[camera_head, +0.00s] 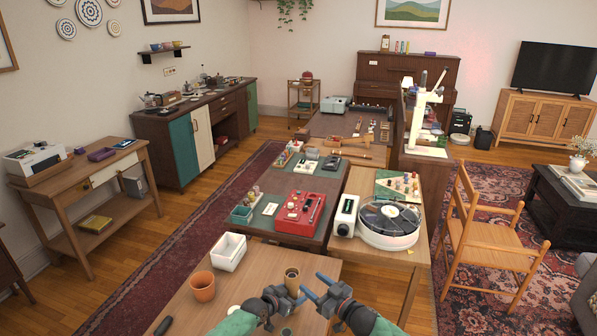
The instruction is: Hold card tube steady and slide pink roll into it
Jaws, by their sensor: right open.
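A brown, round, open-topped piece (291,275) stands upright on the near wooden table; it looks like the card tube, with a dark opening at its top. My left gripper (293,296) is low in front of it, close to its lower part. I cannot tell whether its fingers touch or grip it.
The near table (251,278) also holds a terracotta pot (203,287), a white bin (229,251) and a dark rounded object (163,326). A turntable (388,224) stands beyond on the right. A red device (299,213) sits on the dark table behind.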

